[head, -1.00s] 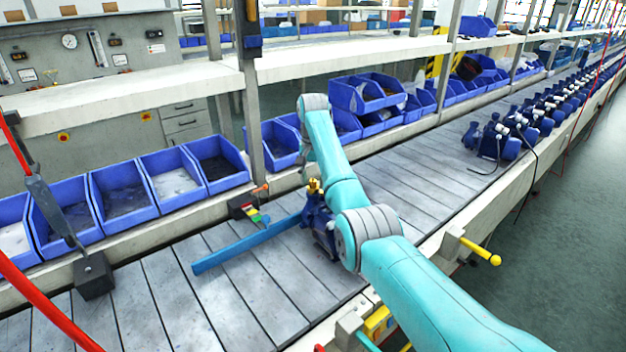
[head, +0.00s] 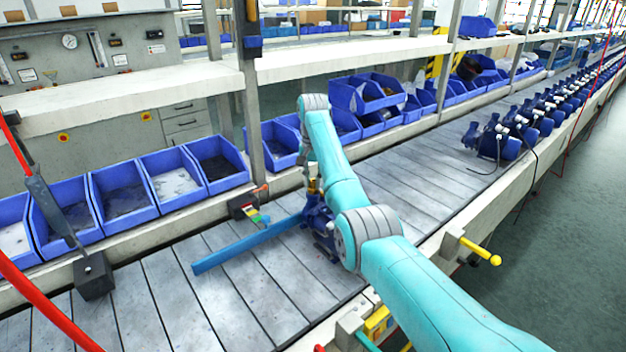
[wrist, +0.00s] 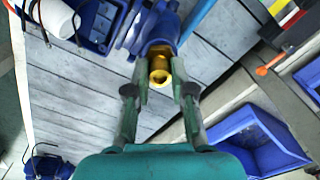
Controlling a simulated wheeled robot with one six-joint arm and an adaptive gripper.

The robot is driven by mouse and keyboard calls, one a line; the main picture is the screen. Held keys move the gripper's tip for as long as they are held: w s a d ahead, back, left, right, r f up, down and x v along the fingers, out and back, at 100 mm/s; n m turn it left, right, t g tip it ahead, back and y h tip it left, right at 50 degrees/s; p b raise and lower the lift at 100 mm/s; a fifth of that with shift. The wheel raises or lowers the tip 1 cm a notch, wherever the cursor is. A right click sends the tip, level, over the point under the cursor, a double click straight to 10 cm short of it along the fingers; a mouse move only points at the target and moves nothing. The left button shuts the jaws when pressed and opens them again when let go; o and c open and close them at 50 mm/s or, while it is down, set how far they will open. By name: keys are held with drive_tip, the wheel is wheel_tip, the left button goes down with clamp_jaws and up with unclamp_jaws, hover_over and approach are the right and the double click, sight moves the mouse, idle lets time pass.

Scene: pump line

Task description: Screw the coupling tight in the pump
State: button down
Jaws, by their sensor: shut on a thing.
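The blue pump (head: 318,222) stands on the slatted line, partly hidden behind my arm in the head view. In the wrist view its blue body (wrist: 148,35) lies just beyond my fingers. The brass coupling (wrist: 160,72) sits at the pump's port, with its open round end facing the wrist camera. My gripper (wrist: 160,86) has one finger on each side of the coupling and is shut on it.
A long blue bar (head: 248,243) reaches left from the pump across the slats. Blue bins (head: 120,192) line the back edge. More pumps (head: 500,138) stand farther along the line at right. A yellow-handled lever (head: 480,250) sticks out at the front edge.

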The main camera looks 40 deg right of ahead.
drive_tip(key=shift+f, duration=0.1)
drive_tip(key=shift+m, duration=1.8)
drive_tip(key=shift+m, duration=1.7)
drive_tip(key=shift+f, duration=0.1)
drive_tip(key=shift+m, duration=1.7)
drive_tip(key=shift+m, duration=1.7)
